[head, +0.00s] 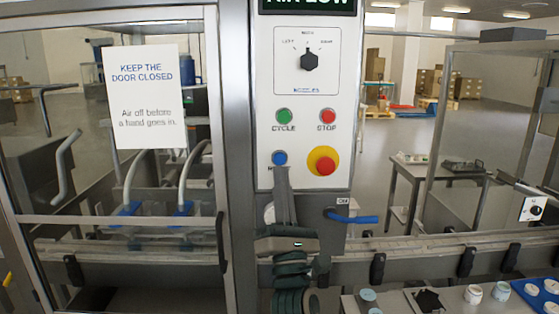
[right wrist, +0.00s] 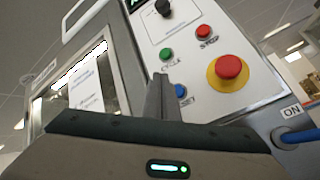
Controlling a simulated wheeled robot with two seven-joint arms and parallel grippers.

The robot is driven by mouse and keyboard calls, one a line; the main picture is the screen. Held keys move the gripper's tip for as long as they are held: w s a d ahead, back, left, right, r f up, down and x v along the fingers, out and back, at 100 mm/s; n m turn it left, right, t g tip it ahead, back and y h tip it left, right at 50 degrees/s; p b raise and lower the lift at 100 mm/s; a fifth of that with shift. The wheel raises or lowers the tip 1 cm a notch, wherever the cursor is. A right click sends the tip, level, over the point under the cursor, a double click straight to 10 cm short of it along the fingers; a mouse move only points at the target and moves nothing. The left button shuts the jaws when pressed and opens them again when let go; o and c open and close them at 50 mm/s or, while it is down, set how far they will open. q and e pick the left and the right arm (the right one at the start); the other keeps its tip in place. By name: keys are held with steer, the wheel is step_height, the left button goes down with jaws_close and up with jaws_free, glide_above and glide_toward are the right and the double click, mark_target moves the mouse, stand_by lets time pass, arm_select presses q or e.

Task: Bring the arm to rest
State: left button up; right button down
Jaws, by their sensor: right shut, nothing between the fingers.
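My right gripper (head: 282,172) rises from below in front of the white control panel (head: 259,100). Its fingers are shut with nothing between them; they also show end-on in the right wrist view (right wrist: 158,80). The fingertips are just below the blue button (head: 279,158) in the head view and left of that button (right wrist: 183,91) in the right wrist view. I cannot tell whether they touch the panel. My left gripper is in neither view.
The panel holds a green button (head: 283,116), a red button (head: 328,116), a red-and-yellow stop button (head: 323,161) and a black knob (head: 309,62). A blue-handled valve (head: 353,218) sticks out right of my gripper. A glazed door with a sign (head: 145,97) stands left.

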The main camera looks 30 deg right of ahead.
stand_by(0.5)
steer(key=s+a+f+m+g+y, duration=0.15)
steer(key=f+m+g, duration=0.3)
steer(key=f, duration=0.75)
steer(key=s+f+m+g+y, duration=0.3)
steer(key=f+m, duration=0.2)
steer(key=f, duration=0.7)
steer(key=s+a+f+m+g+y, duration=0.1)
steer(key=s+f+m+g+y, duration=0.2)
steer(key=f, duration=0.9)
steer(key=s+a+f+m+g+y, duration=0.2)
steer(key=s+a+f+m+g, duration=0.25)
steer(key=s+f, duration=0.65)
steer(key=s+a+f+m+g+y, duration=0.35)
steer(key=s+a+f+g, duration=0.35)
steer(key=s, duration=0.6)
step_height(320, 180, down, 29)
steer(key=d+b, duration=0.1)
steer(key=b, duration=0.1)
steer(key=s+d+f+b, duration=0.1)
steer(key=s+f, duration=0.8)
steer(key=f, duration=0.1)
steer(key=s+d+f+g+h+b, duration=0.1)
steer(key=s+d+f, duration=0.1)
steer(key=s+f, duration=0.8)
steer(key=shift+d+f, duration=0.25)
steer(key=shift+f, duration=0.35)
